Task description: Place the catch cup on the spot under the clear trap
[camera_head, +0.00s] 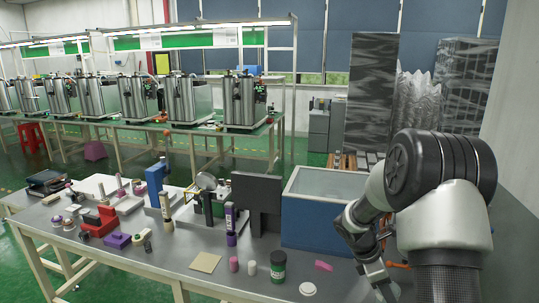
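My gripper (380,287) hangs low over the right front of the grey table, partly cut off by the lower edge of the picture; its opening is not clear. I cannot tell for sure which thing is the catch cup or the clear trap. Upright columns stand mid-table: a beige and dark one (166,211) and a purple and white one (231,224). A round, pale, glassy piece (206,181) sits raised between them. A flat beige square (205,262) lies on the table in front. To the left of my gripper is a flat white disc (307,289).
A green jar (278,267), a pink cylinder (233,264), a whitish cylinder (251,268) and a pink block (323,265) stand or lie near the front. A blue open bin (307,227) and a dark panel (257,201) stand behind. Red blocks (98,223) and a purple block (118,240) are at left.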

